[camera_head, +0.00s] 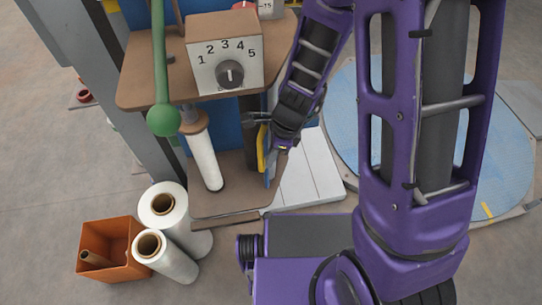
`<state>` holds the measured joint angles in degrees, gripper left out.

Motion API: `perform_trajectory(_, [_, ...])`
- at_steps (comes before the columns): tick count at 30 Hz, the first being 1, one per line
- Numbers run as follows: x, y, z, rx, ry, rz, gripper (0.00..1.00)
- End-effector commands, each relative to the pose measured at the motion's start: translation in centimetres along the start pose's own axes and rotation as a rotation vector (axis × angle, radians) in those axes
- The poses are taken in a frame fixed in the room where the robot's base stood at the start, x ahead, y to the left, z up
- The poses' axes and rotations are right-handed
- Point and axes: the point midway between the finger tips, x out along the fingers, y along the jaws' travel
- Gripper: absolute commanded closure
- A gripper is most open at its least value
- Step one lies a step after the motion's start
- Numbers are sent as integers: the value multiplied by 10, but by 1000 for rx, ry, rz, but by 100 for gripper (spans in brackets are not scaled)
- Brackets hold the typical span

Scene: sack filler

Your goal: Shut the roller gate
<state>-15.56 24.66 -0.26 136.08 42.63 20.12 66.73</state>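What looks like the roller gate is a dark upright part (248,128) under the dial box, at the right of the upright white film roll (206,160). A narrow yellow strip (262,150) runs along its right side. My gripper (271,146) comes down from the upper right and is right beside the yellow strip. I cannot tell whether it touches the strip. The fingers are small and partly hidden, so their opening is unclear. How far the gate stands open is also unclear.
The dial box (226,60) numbered 1 to 5 sits on a brown shelf (146,77). A green lever with a ball knob (163,121) hangs at its left. Loose film rolls (164,262) and an orange bin (92,238) stand on the floor. A blue turntable (510,150) lies at right.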

Motion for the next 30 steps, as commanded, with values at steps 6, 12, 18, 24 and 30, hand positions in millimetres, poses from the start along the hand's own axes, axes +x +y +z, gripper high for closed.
perform_trajectory(6, [-11,-1,2,-6,-3,-4,100])
perform_trajectory(12, [-42,-1,2,-4,-3,-5,100])
perform_trajectory(18, [-67,-1,0,-2,-2,-4,100])
perform_trajectory(24, [-76,0,0,0,-1,-1,100])
perform_trajectory(30, [-76,0,0,0,-1,0,100])
